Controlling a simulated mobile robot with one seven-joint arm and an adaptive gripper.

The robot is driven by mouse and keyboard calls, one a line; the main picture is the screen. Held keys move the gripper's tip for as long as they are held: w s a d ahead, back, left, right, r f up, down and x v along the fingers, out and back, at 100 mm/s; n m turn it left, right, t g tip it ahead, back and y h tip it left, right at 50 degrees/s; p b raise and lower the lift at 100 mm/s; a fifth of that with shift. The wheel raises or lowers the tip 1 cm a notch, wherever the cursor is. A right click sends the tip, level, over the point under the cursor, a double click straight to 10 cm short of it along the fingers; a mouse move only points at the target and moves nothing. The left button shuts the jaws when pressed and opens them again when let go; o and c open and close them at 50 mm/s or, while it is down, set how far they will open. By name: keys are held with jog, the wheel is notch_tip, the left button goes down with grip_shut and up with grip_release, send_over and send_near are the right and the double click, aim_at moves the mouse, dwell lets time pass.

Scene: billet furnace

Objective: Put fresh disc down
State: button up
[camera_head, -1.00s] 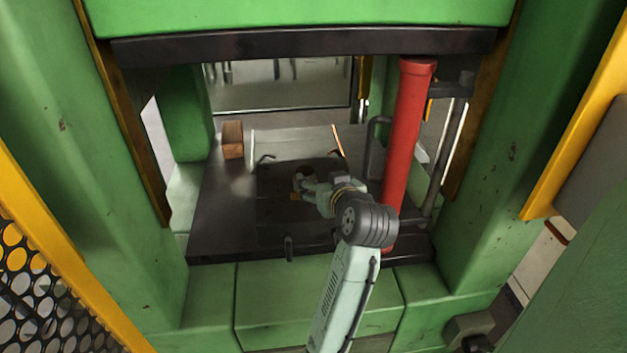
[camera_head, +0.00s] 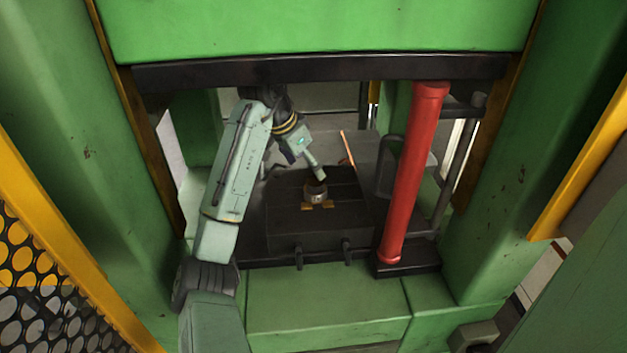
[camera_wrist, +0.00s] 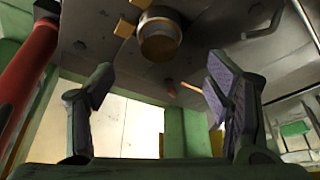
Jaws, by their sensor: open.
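A short round metal piece (camera_head: 316,195) with a dark top and a lighter side stands on the dark block (camera_head: 345,215) in the press; I take it for the disc. Yellowish pads (camera_head: 328,205) lie beside its foot. My gripper (camera_head: 316,170) is close over the far side of the piece. In the wrist view my gripper (camera_wrist: 157,88) has its two fingers spread wide with nothing between them. The round piece (camera_wrist: 158,40) shows there beyond the fingertips, at the top of the picture. Whether a finger touches it cannot be told.
A red post (camera_head: 413,170) stands right of the block, with a bent dark bar (camera_head: 388,155) beside it. A black-edged green press beam (camera_head: 320,68) hangs overhead. Green columns stand on both sides. Handles (camera_head: 299,258) stick out from the block's front.

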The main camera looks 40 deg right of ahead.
aim_at(316, 181)
jog(key=p+x, duration=0.1)
jog(key=x, duration=0.5)
jog(key=shift+f+p, duration=0.35)
jog(key=c, duration=1.6)
jog(key=shift+r, duration=0.15)
grip_shut()
jog(key=shift+r, duration=0.1)
